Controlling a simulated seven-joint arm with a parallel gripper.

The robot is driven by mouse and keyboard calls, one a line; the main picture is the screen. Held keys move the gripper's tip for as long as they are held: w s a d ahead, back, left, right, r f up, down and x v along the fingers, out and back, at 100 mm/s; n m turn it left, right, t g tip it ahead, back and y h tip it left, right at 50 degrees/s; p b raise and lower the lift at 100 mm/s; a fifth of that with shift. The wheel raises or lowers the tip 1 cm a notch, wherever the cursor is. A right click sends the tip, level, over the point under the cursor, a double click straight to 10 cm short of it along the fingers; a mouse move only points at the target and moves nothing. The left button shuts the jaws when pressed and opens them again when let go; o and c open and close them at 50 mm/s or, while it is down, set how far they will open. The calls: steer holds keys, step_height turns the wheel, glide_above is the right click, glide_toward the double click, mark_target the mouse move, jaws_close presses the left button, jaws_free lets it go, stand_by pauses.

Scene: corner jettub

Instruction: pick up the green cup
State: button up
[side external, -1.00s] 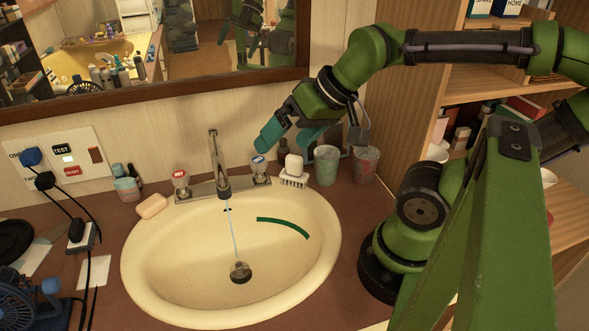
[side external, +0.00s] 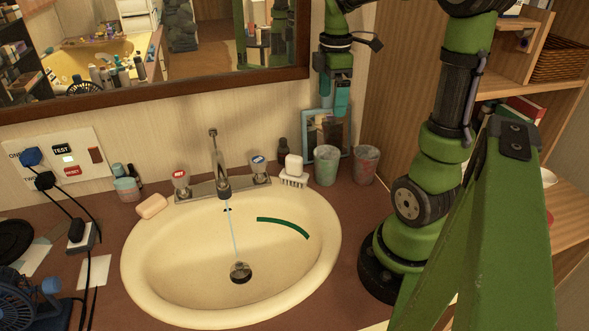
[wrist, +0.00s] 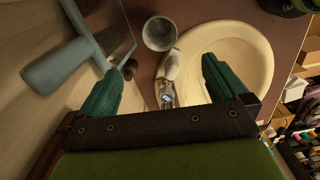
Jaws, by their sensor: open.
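The green cup (side external: 327,167) stands upright on the brown counter, just right of the sink's back edge. It also shows in the wrist view as an open-topped, greyish cup (wrist: 160,34), beyond and between my fingertips. My gripper (side external: 336,102) points down above the back of the counter, higher than the cup and apart from it. In the wrist view my gripper (wrist: 160,82) is open, with its two teal fingers wide apart and nothing held between them.
A reddish cup (side external: 366,166) stands close to the right. A white brush (side external: 293,172) is to the left, beside the sink (side external: 132,268) and faucet (side external: 220,165). A teal-framed item (side external: 308,128) leans behind the cups. Wooden shelves stand at the right.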

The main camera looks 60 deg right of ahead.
mark_target(327, 154)
step_height(327, 154, down, 17)
steer(key=shift+w+r, duration=0.1)
stand_by(0.5)
steer(key=shift+c, duration=0.3)
